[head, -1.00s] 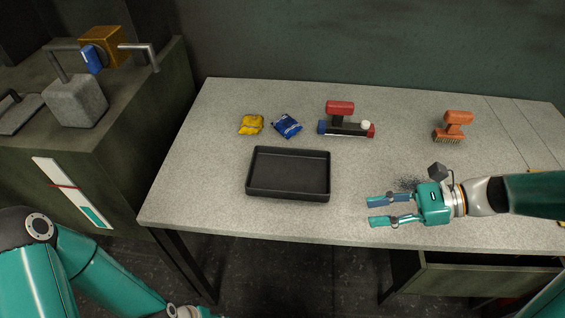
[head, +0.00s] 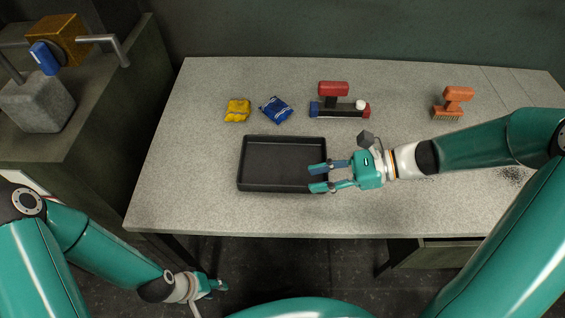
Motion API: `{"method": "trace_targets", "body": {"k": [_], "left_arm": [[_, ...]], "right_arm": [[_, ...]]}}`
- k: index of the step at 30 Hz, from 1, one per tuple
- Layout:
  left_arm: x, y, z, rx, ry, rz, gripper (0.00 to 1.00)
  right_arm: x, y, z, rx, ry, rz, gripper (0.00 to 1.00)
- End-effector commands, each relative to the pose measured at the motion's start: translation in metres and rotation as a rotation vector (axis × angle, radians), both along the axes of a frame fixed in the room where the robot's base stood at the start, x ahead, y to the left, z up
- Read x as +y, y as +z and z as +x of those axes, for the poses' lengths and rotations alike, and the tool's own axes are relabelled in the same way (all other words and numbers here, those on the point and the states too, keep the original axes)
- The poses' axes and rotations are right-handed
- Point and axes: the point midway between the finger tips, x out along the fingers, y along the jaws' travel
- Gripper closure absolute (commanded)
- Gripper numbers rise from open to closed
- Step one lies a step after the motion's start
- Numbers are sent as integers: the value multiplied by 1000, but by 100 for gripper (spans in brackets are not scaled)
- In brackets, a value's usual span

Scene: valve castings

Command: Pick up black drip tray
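The black drip tray (head: 283,187) is a shallow rectangular tray. It lies flat and empty near the front edge of the grey table. My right gripper (head: 315,178) is at the tray's right end, with its two fingers apart and pointing left. The fingertips overlap the tray's right rim in the head view; I cannot tell whether they touch it. Nothing is visibly held. My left gripper (head: 222,286) is low in front of the table, over the dark floor, away from the tray. Its fingers are small and seen at an angle, so their opening is unclear.
Behind the tray on the table (head: 180,190) lie a yellow packet (head: 237,110) and a blue packet (head: 277,109). A red-handled tool (head: 333,89) stands on a dark block (head: 343,110). An orange brush (head: 457,97) stands at the right. A cabinet with a grey block (head: 38,103) stands left.

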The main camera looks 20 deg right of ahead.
Motion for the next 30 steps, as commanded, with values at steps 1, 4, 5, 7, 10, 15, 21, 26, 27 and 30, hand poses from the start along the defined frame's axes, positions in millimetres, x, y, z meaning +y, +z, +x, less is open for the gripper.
{"method": "trace_targets", "body": {"k": [1, 4, 5, 7, 10, 15, 21, 26, 27, 30], "left_arm": [[0, 0, 0, 0, 0, 0, 60], [0, 0, 0, 0, 0, 0, 60], [0, 0, 0, 0, 0, 0, 60], [0, 0, 0, 0, 0, 0, 60], [0, 2, 0, 0, 0, 0, 60], [0, 6, 0, 0, 0, 0, 60], [0, 6, 0, 0, 0, 0, 60], [0, 6, 0, 0, 0, 0, 60], [0, 6, 0, 0, 0, 0, 60], [0, 6, 0, 0, 0, 0, 60]], "right_arm": [[8, -3, 2, 2, 5, 2, 66], [16, -6, 4, 1, 4, 0, 66], [17, -7, 5, 0, 3, 0, 66], [19, -8, 6, 0, 2, -1, 66], [26, -12, 7, 2, 5, 1, 66], [46, -24, 14, 5, 7, 1, 66], [62, -32, 19, 1, 4, -1, 66], [63, -32, 20, -1, 3, -1, 66], [63, -32, 20, -1, 3, -1, 66], [63, -32, 20, -1, 3, -1, 77]]}}
